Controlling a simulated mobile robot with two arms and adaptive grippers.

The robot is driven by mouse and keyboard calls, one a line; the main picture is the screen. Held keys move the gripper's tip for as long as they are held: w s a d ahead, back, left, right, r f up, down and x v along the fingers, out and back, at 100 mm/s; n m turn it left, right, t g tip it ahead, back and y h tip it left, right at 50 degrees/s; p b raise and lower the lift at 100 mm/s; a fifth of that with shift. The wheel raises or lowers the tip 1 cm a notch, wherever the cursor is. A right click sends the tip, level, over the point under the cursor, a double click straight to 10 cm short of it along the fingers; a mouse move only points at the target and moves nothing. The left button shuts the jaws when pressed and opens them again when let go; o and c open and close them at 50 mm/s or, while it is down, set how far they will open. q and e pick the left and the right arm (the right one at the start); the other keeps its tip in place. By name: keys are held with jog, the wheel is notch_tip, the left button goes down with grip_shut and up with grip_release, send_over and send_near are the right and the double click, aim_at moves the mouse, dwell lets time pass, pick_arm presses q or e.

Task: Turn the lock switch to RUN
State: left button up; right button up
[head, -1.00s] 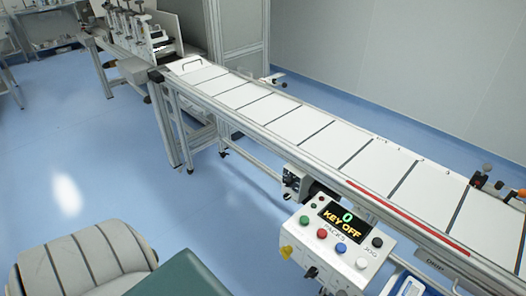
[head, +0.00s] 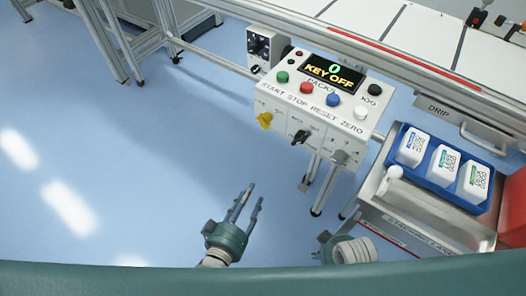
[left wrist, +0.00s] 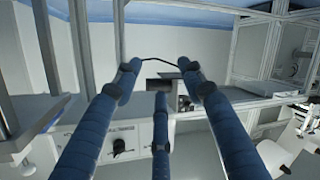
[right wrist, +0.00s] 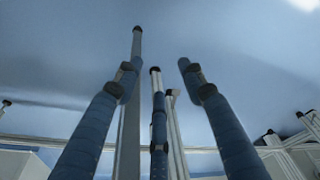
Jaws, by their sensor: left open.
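My right gripper (right wrist: 156,68) has spread, empty fingers in the right wrist view.
Right of the box is a cart with a blue tray (head: 459,190) of white labelled packs. The conveyor's frame (head: 400,65) runs behind the box, and a stand leg (head: 327,187) is below it. The blue floor (head: 140,150) at left is free.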

pick_arm(q)
notch_tip(320, 180, up, 7)
jog(key=w+d+n+t+h+b, duration=0.1)
jog(key=w+d+n+t+b, duration=0.15)
jog(key=b, duration=0.25)
jog(key=t+b, duration=0.2)
jog(key=t, duration=0.2)
send_near(265, 120)
jog(key=w+d+b, duration=0.1)
jog(key=w+d, duration=0.1)
jog(key=w, duration=0.5)
jog(key=shift+w+d+r+n+h, duration=0.2)
jog(key=shift+d+r+n+h, duration=0.15)
jog(key=shift+n, duration=0.1)
pick_arm(e)
jog(key=w+v, duration=0.1)
jog(key=v, duration=0.5)
jog(key=shift+s+r+t, duration=0.2)
jog(key=shift+r+t, duration=0.2)
jog(key=shift+r, duration=0.05)
pick_arm(q)
jog(key=shift+g, duration=0.25)
pick_arm(e)
jog(key=shift+d, duration=0.15)
